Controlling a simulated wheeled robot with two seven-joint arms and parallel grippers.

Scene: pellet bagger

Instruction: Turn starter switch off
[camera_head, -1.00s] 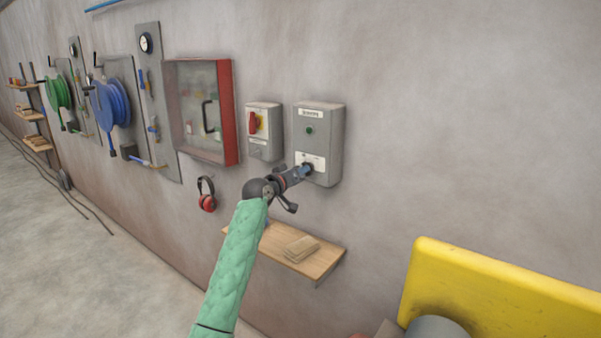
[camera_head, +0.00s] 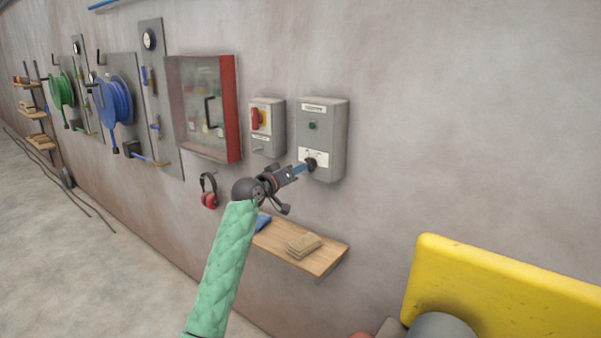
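The starter box (camera_head: 335,135) is a grey wall box with a label plate on top, a small dark green lamp (camera_head: 312,125) and a black rotary switch knob (camera_head: 310,163) on a white plate low on its front. My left gripper (camera_head: 301,169) is just left of and below the knob, its bluish fingertips close to it. Whether they touch the knob, and how far apart they are, cannot be made out. The knob's exact angle is too small to read. My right gripper is out of view.
A grey box with a red and yellow switch (camera_head: 260,119) is left of the starter. A red-framed cabinet (camera_head: 230,110) and red ear defenders (camera_head: 209,191) hang further left. A wooden shelf (camera_head: 325,261) is below. A yellow panel (camera_head: 500,290) stands at lower right.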

